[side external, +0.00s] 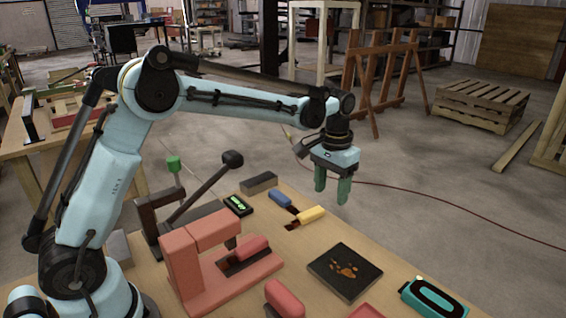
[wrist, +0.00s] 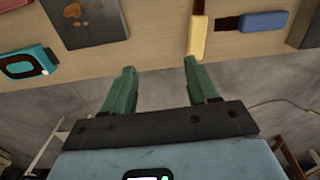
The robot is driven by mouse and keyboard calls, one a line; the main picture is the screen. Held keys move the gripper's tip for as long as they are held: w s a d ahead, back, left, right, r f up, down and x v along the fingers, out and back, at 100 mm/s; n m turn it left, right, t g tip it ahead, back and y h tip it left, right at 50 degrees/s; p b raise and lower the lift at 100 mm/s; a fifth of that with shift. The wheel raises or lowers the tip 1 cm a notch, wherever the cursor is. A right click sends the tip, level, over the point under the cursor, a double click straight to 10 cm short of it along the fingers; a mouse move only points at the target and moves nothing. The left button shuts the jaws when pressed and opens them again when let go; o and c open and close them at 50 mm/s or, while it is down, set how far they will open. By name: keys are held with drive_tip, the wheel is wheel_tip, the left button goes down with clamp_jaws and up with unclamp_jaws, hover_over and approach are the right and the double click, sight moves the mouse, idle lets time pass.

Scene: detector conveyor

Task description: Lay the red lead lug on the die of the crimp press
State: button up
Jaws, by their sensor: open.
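A red lead lug (side external: 250,247) with a dark brown end lies on the base of a salmon-red C-shaped press (side external: 182,268), under its upper arm. The brown end is close below the short dark ram (side external: 232,242). The die itself is mostly hidden, so I cannot tell exactly how the lug sits on it. My gripper (side external: 331,193) has green fingers, open and empty, and hangs above the table's far edge, well apart from the red lug. In the wrist view my gripper (wrist: 159,66) has nothing between its fingers. The red lug is not seen there.
A yellow lug (side external: 312,213) and a blue lug (side external: 281,198) lie near my gripper. A dark stained plate (side external: 345,270), a teal device (side external: 433,297) and a red rounded block (side external: 284,299) are toward the front. A black-knobbed lever (side external: 205,187) rises behind the press.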

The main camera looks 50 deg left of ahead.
drive_tip(key=s+a+r+t, duration=0.1)
drive_tip(key=s+r+t, duration=0.2)
drive_tip(key=s+r, duration=0.5)
drive_tip(key=shift+s+a+f+t, duration=0.65)
drive_tip(key=shift+s+f+t, duration=1.35)
drive_tip(key=shift+s, duration=3.6)
drive_tip(key=w+d+r+m+g, duration=0.1)
drive_tip(key=w+r+m+g, duration=0.3)
drive_tip(key=w+r+m, duration=0.6)
drive_tip(key=s+f+n+t, duration=0.4)
drive_tip(key=s+f+n, duration=0.5)
drive_tip(key=s+f, duration=0.1)
drive_tip(key=shift+s+a+f+n, duration=0.25)
drive_tip(key=shift+a+n, duration=0.05)
drive_tip(key=shift+a, duration=0.15)
